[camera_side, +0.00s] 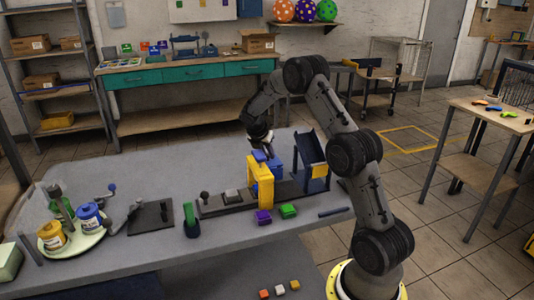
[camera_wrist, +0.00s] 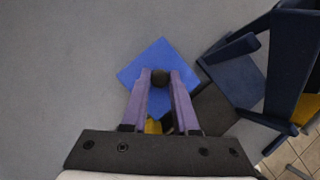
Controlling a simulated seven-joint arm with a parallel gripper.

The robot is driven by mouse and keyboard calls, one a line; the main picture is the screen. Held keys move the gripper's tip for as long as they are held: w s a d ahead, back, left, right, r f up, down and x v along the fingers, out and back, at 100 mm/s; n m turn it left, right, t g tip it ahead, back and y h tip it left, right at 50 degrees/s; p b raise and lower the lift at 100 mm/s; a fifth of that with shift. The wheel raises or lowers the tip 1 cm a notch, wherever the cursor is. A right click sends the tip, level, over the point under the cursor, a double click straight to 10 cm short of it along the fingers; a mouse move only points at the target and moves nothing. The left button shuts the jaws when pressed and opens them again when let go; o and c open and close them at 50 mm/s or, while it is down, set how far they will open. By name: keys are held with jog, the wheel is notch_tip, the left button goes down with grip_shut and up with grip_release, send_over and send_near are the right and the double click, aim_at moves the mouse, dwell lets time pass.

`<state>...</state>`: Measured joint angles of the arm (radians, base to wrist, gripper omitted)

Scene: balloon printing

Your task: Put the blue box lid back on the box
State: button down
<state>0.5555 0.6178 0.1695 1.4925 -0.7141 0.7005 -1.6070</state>
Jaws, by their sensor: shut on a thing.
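The blue lid (camera_wrist: 150,62) shows in the wrist view as a flat square, turned at an angle, with a dark round knob (camera_wrist: 160,78). My gripper (camera_wrist: 160,80) has its two purple fingers closed on either side of this knob. In the side view my gripper (camera_side: 262,154) points down just behind the top of a yellow frame. A blue block-like shape (camera_side: 276,165) shows beside and below the fingers; I cannot tell how much of it is box and how much is lid. Whether the lid touches the box is hidden.
The yellow frame (camera_side: 265,184) stands close in front of my gripper. A dark blue angled stand (camera_side: 312,148) is close on the right; it also shows in the wrist view (camera_wrist: 290,62). Purple (camera_side: 264,216) and green (camera_side: 288,211) blocks lie in front. The grey table is clear at the back left.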

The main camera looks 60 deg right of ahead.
jog(key=shift+f, duration=0.4)
dwell(0.4)
jog(key=c, duration=0.6)
grip_release()
